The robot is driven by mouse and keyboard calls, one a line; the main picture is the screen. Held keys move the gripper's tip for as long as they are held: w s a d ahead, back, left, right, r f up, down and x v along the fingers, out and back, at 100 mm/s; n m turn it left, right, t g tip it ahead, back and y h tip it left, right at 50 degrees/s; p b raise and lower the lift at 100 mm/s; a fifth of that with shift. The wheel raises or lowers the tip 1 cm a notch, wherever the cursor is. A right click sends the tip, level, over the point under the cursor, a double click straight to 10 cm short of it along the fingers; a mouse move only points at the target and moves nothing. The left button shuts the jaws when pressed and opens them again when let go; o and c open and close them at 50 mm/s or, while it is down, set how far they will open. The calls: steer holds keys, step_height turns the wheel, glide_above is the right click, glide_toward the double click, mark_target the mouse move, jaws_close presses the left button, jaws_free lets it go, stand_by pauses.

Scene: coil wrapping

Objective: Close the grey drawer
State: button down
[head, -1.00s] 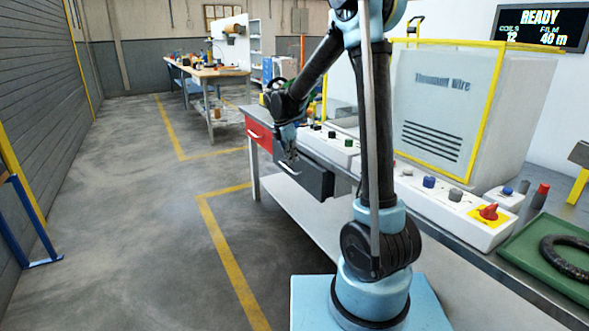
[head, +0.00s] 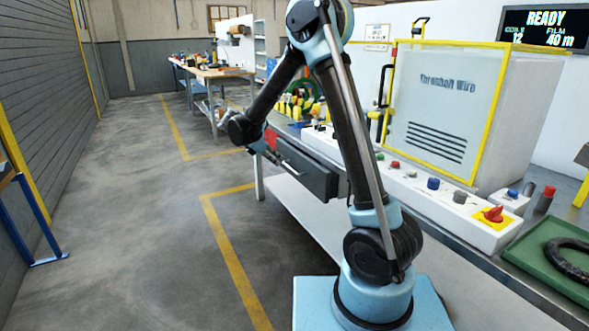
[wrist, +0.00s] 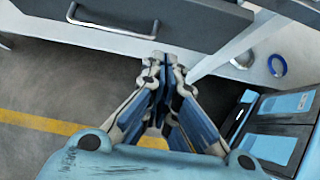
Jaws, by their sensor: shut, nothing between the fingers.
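The grey drawer (head: 318,180) is under the bench in the head view and stands out from the bench front. In the wrist view its dark front (wrist: 205,22) spans the top, with a silver bar handle (wrist: 112,27) at the left. My gripper (wrist: 160,57) is shut and empty. In the head view the fingers are hard to make out in front of the drawer.
The long bench carries a control strip (head: 410,186), a yellow-framed machine (head: 440,108) and a green tray (head: 535,258). The floor (head: 130,220) to the left is clear.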

mark_target(307, 164)
steer(key=shift+w+d+r+x, duration=0.15)
steer(key=shift+d+r+x, duration=0.2)
steer(key=shift+x, duration=1.75)
steer(key=shift+w+d+r+x, duration=0.2)
steer(key=shift+d+r+x, duration=0.15)
steer(key=shift+x, duration=1.8)
steer(key=shift+w+d+r+x, duration=0.15)
steer(key=shift+d+r+x, duration=0.15)
steer(key=shift+x, duration=1.8)
steer(key=shift+w+d+r, duration=0.1)
steer(key=shift+w+d, duration=0.3)
steer(key=shift+d, duration=0.3)
steer(key=shift+w+d+f, duration=0.1)
steer(key=shift+w+d, duration=0.3)
steer(key=shift+d, duration=0.3)
steer(key=shift+w+d+r, duration=0.1)
steer(key=shift+w+d, duration=0.3)
steer(key=shift+d, duration=0.3)
